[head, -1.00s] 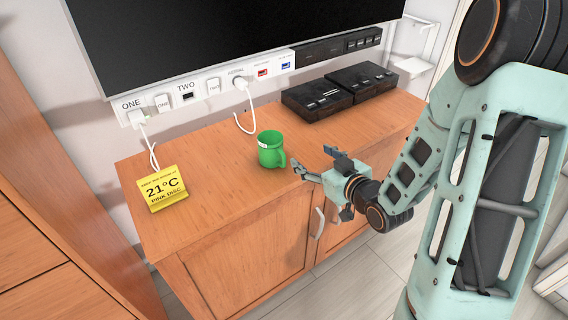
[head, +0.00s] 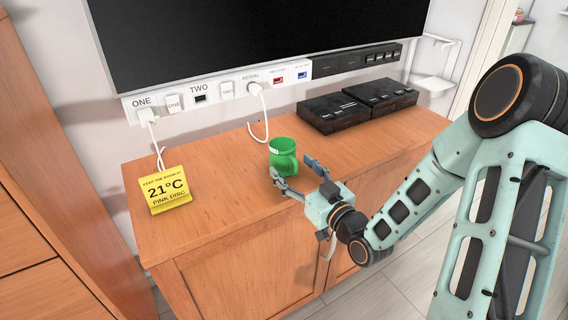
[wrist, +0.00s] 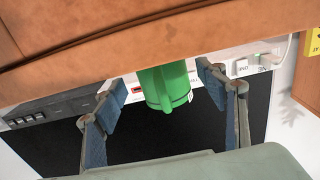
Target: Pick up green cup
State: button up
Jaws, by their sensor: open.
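The green cup (head: 283,157) stands upright on the wooden cabinet top, with its handle on the side toward my gripper. It also shows between my fingers in the wrist view (wrist: 165,86), where the picture is upside down. My gripper (head: 294,174) is open at the cabinet's front edge, just in front of the cup, with one finger toward each side of it. In the wrist view my gripper (wrist: 163,98) has its fingers spread wider than the cup. I cannot tell how far the cup reaches between them.
A yellow sign (head: 165,190) stands left on the wooden cabinet (head: 222,209). Black boxes (head: 334,111) lie at the back right. A white cable (head: 254,131) hangs behind the cup from the socket panel under the black screen (head: 250,35). The cabinet top between sign and cup is clear.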

aim_at(290, 164)
jog(key=x, duration=0.4)
jog(key=shift+w+a+r+b, duration=0.1)
jog(key=shift+w+a+b, duration=0.1)
jog(key=shift+a+b, duration=0.1)
jog(key=shift+c, duration=0.4)
jog(key=c, duration=1.2)
